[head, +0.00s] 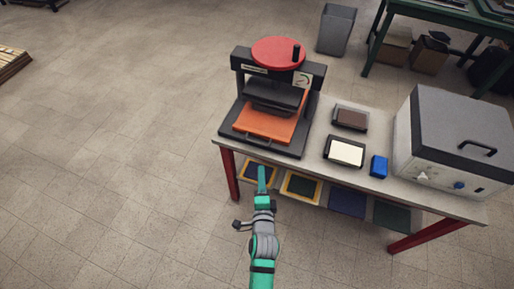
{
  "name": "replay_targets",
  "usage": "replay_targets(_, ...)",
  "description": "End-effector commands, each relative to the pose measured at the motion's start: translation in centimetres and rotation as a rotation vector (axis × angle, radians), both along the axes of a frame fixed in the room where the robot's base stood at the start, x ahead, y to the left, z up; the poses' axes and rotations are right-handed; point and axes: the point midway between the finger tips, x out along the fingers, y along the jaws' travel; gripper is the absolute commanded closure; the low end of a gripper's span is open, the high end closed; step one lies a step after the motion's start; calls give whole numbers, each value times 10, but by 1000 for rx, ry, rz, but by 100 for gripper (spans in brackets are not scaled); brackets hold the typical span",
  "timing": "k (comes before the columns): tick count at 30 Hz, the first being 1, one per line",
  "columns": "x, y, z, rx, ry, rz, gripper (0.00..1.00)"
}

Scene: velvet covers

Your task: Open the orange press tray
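The orange press tray (268,124) lies flat in the black press (271,88), under its dark upper plate. The press has a red round top (279,53) with a black knob and stands at the left end of the workbench. My gripper (262,172) is at the bench's front edge, in front of and nearer than the tray, and apart from it in the picture. Its fingers are seen end-on and small, so I cannot tell whether they are open or shut. The tray's back part is hidden under the press plate.
The workbench (402,190) has red legs. On it are a brown pad (351,118), a white pad (345,152), a blue box (379,166) and a grey lidded machine (455,140). Framed panels (301,186) show below the front edge.

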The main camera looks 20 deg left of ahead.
Motion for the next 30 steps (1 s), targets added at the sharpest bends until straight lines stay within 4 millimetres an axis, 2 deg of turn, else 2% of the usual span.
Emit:
replay_targets(1,10,8,4,38,7,5,70)
replay_targets(3,19,15,6,80,22,10,70)
replay_targets(7,28,22,8,118,35,14,70)
replay_targets(11,37,26,6,123,36,14,70)
replay_targets(24,100,51,-6,121,36,14,70)
replay_targets(30,119,56,-10,120,36,12,70)
